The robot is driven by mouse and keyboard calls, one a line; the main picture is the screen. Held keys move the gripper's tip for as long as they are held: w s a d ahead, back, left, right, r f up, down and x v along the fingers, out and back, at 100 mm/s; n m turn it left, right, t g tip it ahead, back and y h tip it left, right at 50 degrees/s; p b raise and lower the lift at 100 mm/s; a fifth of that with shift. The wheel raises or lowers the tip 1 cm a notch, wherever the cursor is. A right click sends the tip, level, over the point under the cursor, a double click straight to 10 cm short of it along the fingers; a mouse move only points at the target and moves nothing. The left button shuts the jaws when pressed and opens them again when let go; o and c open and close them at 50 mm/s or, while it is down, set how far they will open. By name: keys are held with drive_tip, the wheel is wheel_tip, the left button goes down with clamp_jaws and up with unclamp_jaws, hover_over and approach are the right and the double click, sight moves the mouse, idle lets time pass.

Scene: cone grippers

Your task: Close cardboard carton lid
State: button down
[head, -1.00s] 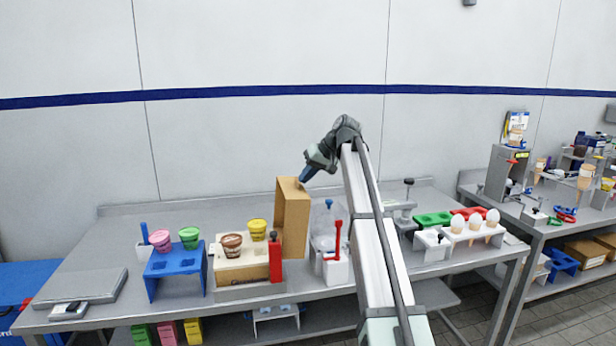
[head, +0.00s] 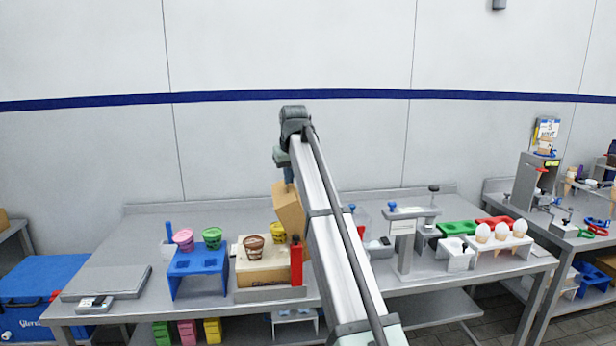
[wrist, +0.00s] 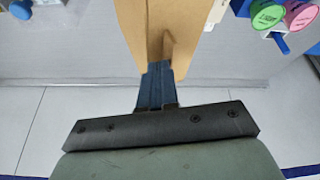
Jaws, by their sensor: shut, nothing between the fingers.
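The cardboard carton (head: 262,277) stands on the table, with a brown cup (head: 254,247) and a yellow cup (head: 279,232) at its top. Its brown lid (head: 289,208) is raised at the carton's right side and tilted, partly hidden behind my arm. My gripper (head: 288,177) is shut and empty, pointing down at the lid's upper edge. In the wrist view the closed fingertips (wrist: 158,72) are against or very close to the lid (wrist: 148,25); I cannot tell if they touch.
A red bottle-like object (head: 297,262) stands at the carton's front right. A blue stand (head: 197,274) with pink and green cups is to the left, and a grey scale (head: 106,283) beyond it. A grey press (head: 405,235) and cone holders (head: 500,245) stand to the right.

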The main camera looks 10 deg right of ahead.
drive_tip(key=a+f+n+h, duration=0.1)
drive_tip(key=a+f+h, duration=0.2)
drive_tip(key=a, duration=0.4)
drive_tip(key=a+f+n+h, duration=0.1)
drive_tip(key=a+f+h, duration=0.2)
drive_tip(key=a, duration=0.4)
drive_tip(key=shift+a+f+n+t+h, duration=0.15)
drive_tip(key=shift+a+f+h, duration=0.95)
drive_tip(key=shift+f, duration=0.95)
drive_tip(key=shift+a+f+n+t+h, duration=0.15)
drive_tip(key=shift+a+f+h, duration=0.5)
drive_tip(key=shift+a+f, duration=1.1)
drive_tip(key=shift+a+f+n+t+h, duration=0.15)
drive_tip(key=shift+a+f+h, duration=0.8)
drive_tip(key=shift+f, duration=1.35)
drive_tip(key=shift+a+f, duration=0.1)
drive_tip(key=shift+d+f, duration=0.1)
drive_tip(key=shift+d, duration=0.1)
